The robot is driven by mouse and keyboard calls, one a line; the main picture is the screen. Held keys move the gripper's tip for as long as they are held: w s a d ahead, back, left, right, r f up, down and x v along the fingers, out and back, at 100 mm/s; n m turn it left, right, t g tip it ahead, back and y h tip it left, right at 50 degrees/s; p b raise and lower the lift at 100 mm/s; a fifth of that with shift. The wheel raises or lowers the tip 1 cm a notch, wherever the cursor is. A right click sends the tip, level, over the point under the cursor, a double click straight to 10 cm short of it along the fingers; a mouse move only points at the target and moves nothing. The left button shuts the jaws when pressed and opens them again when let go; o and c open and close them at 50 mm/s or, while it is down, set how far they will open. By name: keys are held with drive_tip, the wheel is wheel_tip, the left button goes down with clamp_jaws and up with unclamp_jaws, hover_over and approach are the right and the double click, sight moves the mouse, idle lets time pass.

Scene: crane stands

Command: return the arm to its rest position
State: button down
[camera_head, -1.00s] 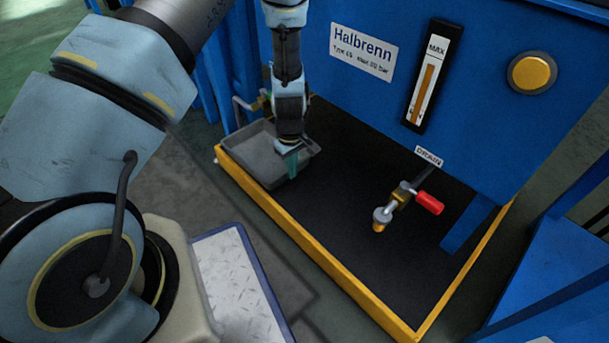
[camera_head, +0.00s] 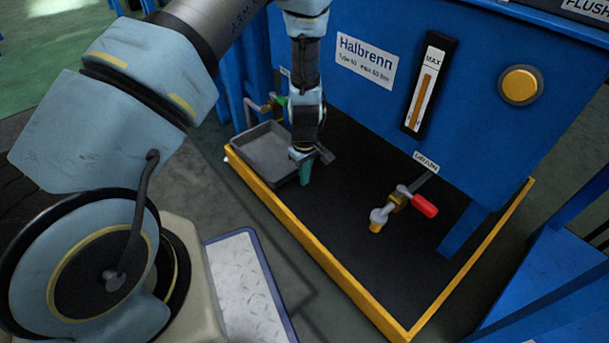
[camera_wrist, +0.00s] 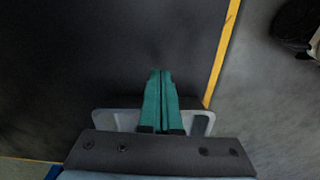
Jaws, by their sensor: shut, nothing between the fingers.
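My gripper (camera_head: 304,172) hangs below my arm, fingers pointing down, over the left part of the black floor of the yellow-edged tray. Its green fingers are together and hold nothing; they also show closed in the wrist view (camera_wrist: 158,100). My arm reaches out from the left and comes down in front of the blue Halbrenn cabinet (camera_head: 450,60). The grey pan (camera_head: 262,150) stands just left of the gripper in the head view.
The drain tap with a red handle (camera_head: 425,205) sticks out right of my gripper. A green-handled valve (camera_head: 277,103) is on the left behind the pan. The yellow tray edge (camera_head: 300,232) runs in front. The black floor between gripper and tap is clear.

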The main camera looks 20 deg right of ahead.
wheel_tip(320, 180, up, 9)
drive_tip(key=p, duration=0.4)
drive_tip(key=w+a+r+m+p, duration=0.1)
drive_tip(key=w+a+r, duration=0.2)
drive_tip(key=a+r, duration=0.45)
drive_tip(key=w+a+r+p, duration=0.1)
drive_tip(key=w+a+r, duration=0.1)
drive_tip(key=a+r, duration=0.55)
drive_tip(key=s+a+r+m+t+p, duration=0.1)
drive_tip(key=s+a+r, duration=0.2)
drive_tip(key=a+r, duration=0.5)
drive_tip(key=s+a+r+m+t+p, duration=0.1)
drive_tip(key=s+a+r+m, duration=0.15)
drive_tip(key=a+r, duration=0.6)
wheel_tip(320, 180, up, 38)
drive_tip(key=s+p, duration=0.1)
drive_tip(key=p, duration=3.7)
drive_tip(key=shift+a+f+n, duration=0.15)
drive_tip(key=shift+f+n, duration=0.1)
drive_tip(key=shift+n, duration=0.1)
